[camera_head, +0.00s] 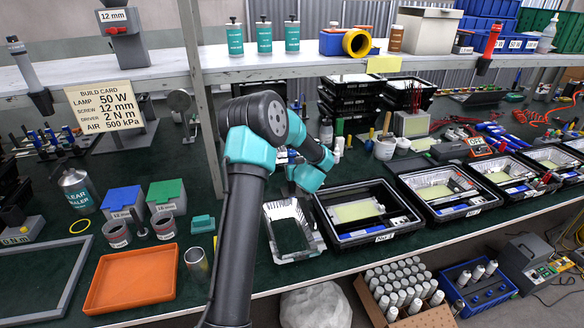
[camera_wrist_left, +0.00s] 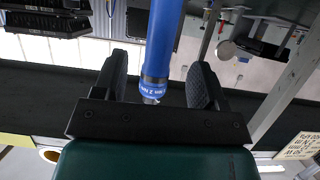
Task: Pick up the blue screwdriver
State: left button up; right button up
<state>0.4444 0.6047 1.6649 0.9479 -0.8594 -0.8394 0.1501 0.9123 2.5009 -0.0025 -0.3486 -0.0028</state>
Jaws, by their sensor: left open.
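The blue screwdriver (camera_wrist_left: 160,45) shows in the left wrist view as a thick blue shaft coming down from the top edge. Its end carries a pale band of small print that looks like "2 N m". My left gripper (camera_wrist_left: 158,78) is open, with one dark finger on each side of the screwdriver and a gap visible on both sides. In the head view my left arm reaches up and bends right over the bench. Its fingers are hidden there behind the teal wrist, and I cannot make out the blue screwdriver. My right gripper is in neither view.
A shelf (camera_head: 350,62) runs above the bench on a grey post (camera_head: 203,100). A red tool (camera_head: 490,45) hangs at the right and a grey one (camera_head: 30,75) at the left. Black trays (camera_head: 335,238), an orange tray (camera_head: 132,280) and a foil-like housing (camera_head: 292,232) crowd the bench front.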

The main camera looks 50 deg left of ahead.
pick_arm(q)
jog(key=shift+w+a+f, duration=0.3)
jog(key=shift+a, duration=0.3)
jog(key=shift+x, duration=2.65)
jog(key=shift+c, duration=0.2)
jog(key=c, duration=1)
